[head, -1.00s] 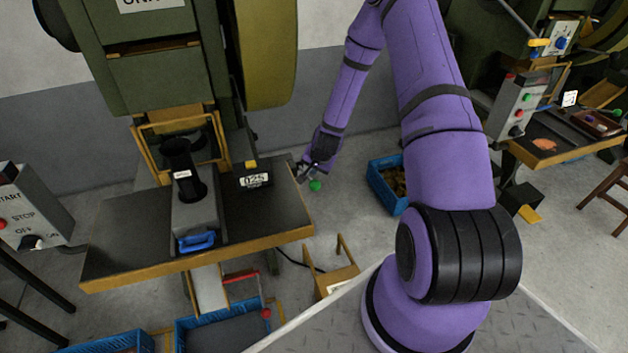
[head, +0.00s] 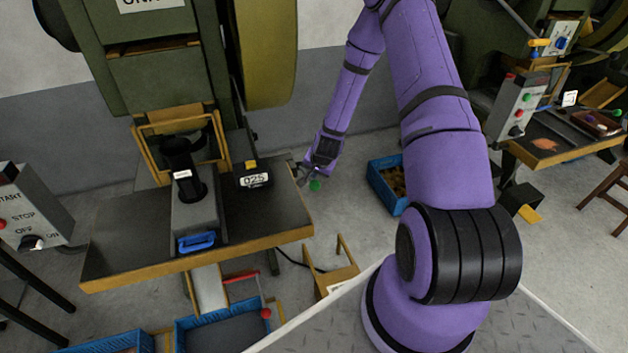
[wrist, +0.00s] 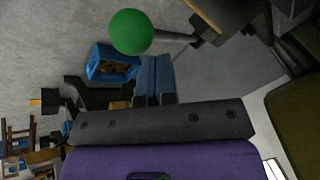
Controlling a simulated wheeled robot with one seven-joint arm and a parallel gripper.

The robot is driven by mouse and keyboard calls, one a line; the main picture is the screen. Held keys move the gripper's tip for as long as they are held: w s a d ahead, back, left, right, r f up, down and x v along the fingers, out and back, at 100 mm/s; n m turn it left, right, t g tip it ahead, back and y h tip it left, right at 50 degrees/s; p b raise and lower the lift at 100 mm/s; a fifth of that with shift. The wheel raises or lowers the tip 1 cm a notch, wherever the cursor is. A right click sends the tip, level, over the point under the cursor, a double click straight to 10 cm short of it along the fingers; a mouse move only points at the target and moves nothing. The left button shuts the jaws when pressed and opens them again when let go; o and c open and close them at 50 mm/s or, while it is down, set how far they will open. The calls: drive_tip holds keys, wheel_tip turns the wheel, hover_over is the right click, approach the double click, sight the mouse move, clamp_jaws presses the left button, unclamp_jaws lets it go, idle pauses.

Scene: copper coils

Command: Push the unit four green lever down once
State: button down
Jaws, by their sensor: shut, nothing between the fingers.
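The green lever's round knob (head: 314,185) shows just off the right edge of the near press table, below my gripper (head: 306,168). In the wrist view the knob (wrist: 131,32) is large, on a grey rod that runs right to a dark mount by the table edge. My gripper's blue-grey fingers (wrist: 154,78) are shut and empty there. Their tips point toward the rod, just below the knob in the picture. I cannot tell whether they touch the lever.
The press table (head: 110,235) carries a black cylinder, a blue-handled part (head: 196,241) and a counter (head: 254,180) reading 025. A blue crate (head: 385,185) stands on the floor to the right. A small wooden stool (head: 335,275) stands in front. A second press table (head: 570,150) is farther right.

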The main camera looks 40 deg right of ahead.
sight(317, 182)
drive_tip(key=shift+s+a+f, duration=0.1)
drive_tip(key=shift+s+f, duration=0.2)
drive_tip(key=shift+f, duration=0.4)
drive_tip(key=shift+s+a+f, duration=0.1)
drive_tip(key=shift+s+f, duration=0.15)
drive_tip(key=shift+f, duration=0.5)
drive_tip(key=shift+s+a+f, duration=0.1)
drive_tip(key=shift+s+f, duration=0.2)
drive_tip(key=shift+f, duration=0.4)
idle(2.4)
drive_tip(key=shift+d, duration=0.1)
idle(0.4)
drive_tip(key=shift+w+d+r, duration=0.1)
drive_tip(key=shift+w+r, duration=0.25)
drive_tip(key=shift+r, duration=0.55)
drive_tip(key=shift+w+d+r, duration=0.1)
drive_tip(key=shift+w+r, duration=0.25)
drive_tip(key=shift+r, duration=0.6)
drive_tip(key=shift+w+d+r, duration=0.1)
drive_tip(key=shift+w+r, duration=0.25)
drive_tip(key=shift+r, duration=0.55)
drive_tip(key=shift+r, duration=0.1)
